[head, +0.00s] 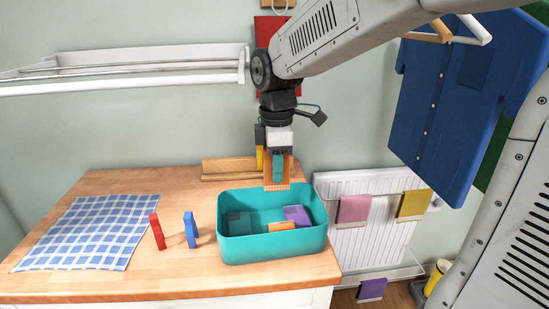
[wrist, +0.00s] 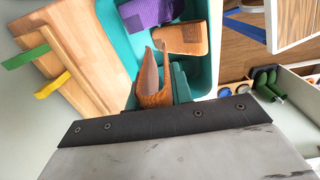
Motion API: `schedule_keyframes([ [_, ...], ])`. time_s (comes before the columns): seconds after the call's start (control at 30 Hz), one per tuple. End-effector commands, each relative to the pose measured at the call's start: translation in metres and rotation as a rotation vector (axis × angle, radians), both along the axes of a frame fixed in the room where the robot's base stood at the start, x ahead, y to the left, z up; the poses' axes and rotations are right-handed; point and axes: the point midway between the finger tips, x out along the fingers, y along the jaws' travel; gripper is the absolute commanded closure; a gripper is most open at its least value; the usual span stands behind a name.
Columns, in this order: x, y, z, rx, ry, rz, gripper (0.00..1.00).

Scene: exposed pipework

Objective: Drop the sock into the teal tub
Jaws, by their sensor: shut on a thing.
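The teal tub (head: 272,250) stands open near the right end of the wooden table, and its side also shows in the wrist view (wrist: 125,60). My gripper (head: 278,172) points down above the tub's back part. It is shut on an orange sock (head: 268,174), which hangs at the fingers with its lower end near the height of the tub's back rim. In the wrist view the held orange cloth (wrist: 152,92) shows in front of the tub's inside. A purple cloth (head: 297,214) and another orange cloth (head: 281,227) lie inside the tub. The fingertips are partly hidden by the sock.
A wooden board (head: 222,171) lies behind the tub. A red peg (head: 157,232) and a blue peg (head: 190,230) stand left of it, beside a checked cloth (head: 90,230). A radiator (head: 365,240) with cloths and a hanging blue shirt (head: 455,100) are at the right.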

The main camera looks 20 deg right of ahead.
Motion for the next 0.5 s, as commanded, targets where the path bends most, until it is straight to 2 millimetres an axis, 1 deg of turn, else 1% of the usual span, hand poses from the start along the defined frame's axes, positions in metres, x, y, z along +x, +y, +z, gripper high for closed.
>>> schedule_keyframes([
  [0.03,-0.001,0.0,-0.007,-0.001,0.004,0.0,0.99],
  [0.23,-0.001,0.0,-0.03,0.0,0.003,0.0,0.99],
  [0.4,0.0,0.0,-0.041,-0.001,0.001,0.0,0.99],
  [0.5,0.0,0.0,-0.044,0.0,0.001,0.0,0.99],
])
